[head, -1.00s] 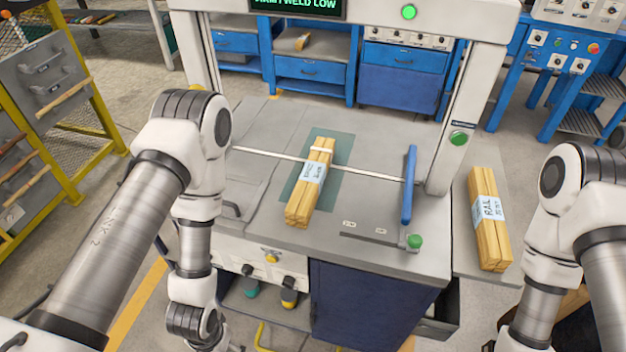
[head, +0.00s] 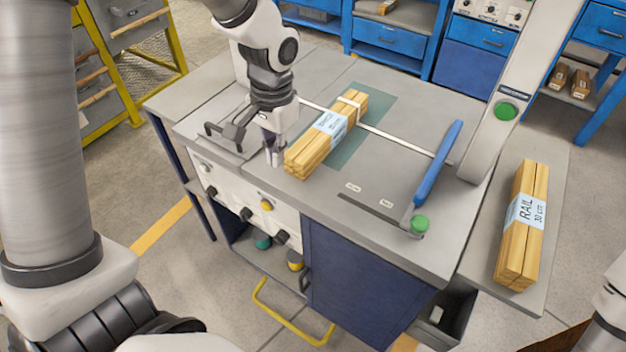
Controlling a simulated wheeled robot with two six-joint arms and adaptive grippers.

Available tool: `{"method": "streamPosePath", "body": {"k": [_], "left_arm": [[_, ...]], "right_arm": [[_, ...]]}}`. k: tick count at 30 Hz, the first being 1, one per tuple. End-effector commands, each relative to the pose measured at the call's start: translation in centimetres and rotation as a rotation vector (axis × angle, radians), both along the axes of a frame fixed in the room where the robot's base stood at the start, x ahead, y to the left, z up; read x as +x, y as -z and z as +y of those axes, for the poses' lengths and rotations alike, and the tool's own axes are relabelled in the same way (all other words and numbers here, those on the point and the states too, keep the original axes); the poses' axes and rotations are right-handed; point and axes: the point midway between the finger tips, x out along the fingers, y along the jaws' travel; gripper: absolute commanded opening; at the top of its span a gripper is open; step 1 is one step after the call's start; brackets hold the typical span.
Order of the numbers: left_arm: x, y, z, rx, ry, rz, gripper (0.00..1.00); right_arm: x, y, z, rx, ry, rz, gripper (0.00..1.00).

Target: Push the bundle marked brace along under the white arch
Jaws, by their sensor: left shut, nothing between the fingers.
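The bundle of wooden strips (head: 328,138) lies on the grey bench top, partly over a dark green patch (head: 372,118). A white band wraps its far end. Its pale blue label is too blurred to read surely. My left gripper (head: 274,158) points down just left of the bundle's near end, shut and empty. I cannot tell whether it touches the wood. A thin white bar (head: 400,140) crosses the bench by the bundle's far part. My right gripper is out of view.
A blue lever (head: 437,165) and a green button (head: 419,224) stand at the bench's right. A bundle marked RAIL (head: 523,225) lies on a side shelf (head: 548,180). The bench top between bundle and lever is mostly clear.

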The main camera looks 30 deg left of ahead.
Motion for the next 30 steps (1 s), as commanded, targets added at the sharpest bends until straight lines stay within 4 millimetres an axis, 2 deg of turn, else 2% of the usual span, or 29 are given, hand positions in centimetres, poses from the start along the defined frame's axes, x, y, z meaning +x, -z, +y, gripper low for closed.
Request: {"method": "streamPosePath", "body": {"k": [1, 3, 5, 11, 20, 25, 30], "left_arm": [[0.4, -0.7, 0.0, -0.004, -0.001, -0.041, 0.00], [0.7, -1.6, 0.0, -0.006, -0.001, -0.068, 0.00], [0.7, -1.6, 0.0, -0.005, -0.001, -0.072, 0.00], [0.6, 1.4, 0.0, -0.006, -0.001, -0.066, 0.00], [0.6, 8.1, 0.0, -0.005, -0.002, -0.066, 0.00], [3.4, 7.9, -0.2, -0.004, -0.003, -0.071, 0.00], [4.5, 8.0, -0.3, -0.005, 0.000, -0.070, 0.00]], "right_arm": [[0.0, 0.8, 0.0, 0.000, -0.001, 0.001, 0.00], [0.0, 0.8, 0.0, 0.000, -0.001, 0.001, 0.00], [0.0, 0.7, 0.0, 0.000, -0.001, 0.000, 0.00], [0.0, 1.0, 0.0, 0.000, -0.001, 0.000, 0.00], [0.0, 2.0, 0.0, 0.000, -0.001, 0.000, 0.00], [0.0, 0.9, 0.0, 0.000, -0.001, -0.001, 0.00], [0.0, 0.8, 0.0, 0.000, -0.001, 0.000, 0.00]]}}
